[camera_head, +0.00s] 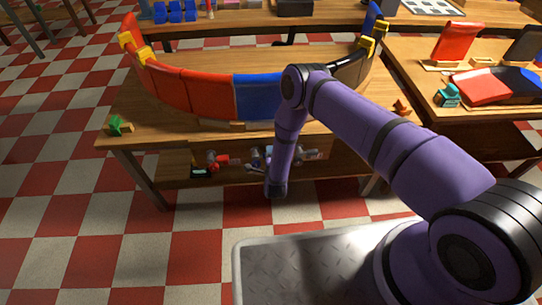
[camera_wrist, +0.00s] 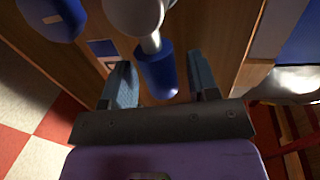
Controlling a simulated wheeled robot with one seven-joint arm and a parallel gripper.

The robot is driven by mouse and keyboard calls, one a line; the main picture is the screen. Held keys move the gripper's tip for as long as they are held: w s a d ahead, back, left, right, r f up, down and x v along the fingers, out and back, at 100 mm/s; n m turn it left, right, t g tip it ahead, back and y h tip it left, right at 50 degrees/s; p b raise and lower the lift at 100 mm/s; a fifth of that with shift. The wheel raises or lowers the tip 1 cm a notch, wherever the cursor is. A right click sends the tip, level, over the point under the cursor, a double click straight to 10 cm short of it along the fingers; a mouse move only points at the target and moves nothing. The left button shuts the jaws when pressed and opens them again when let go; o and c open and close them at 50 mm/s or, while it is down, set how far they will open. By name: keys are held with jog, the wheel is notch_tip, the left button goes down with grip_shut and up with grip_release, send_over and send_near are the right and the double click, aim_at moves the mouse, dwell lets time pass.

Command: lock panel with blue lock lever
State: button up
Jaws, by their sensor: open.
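A blue lock lever (camera_wrist: 157,74) shows in the wrist view, a blue cylindrical grip on a pale metal stem and rounded hub. My gripper (camera_wrist: 160,62) is open, with one finger on each side of the blue grip. A gap shows on both sides, so it is not clamped. In the head view, the curved row of panels stands on the table, with a blue panel (camera_head: 256,96) beside red ones (camera_head: 205,93). My forearm reaches down in front of the table toward the under-table shelf. The gripper cannot be clearly made out there.
The wooden table (camera_head: 180,125) has a lower shelf holding a red part (camera_head: 222,160). Yellow clips (camera_head: 145,53) sit on the panel row's end. In the wrist view, another blue rounded part (camera_wrist: 50,16) is at the upper left. A side table (camera_head: 430,119) stands right.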

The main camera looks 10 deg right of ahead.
jog(key=s+r, duration=0.2)
jog(key=s, duration=0.8)
jog(key=shift+s+a, duration=0.15)
jog(key=shift+s, duration=0.15)
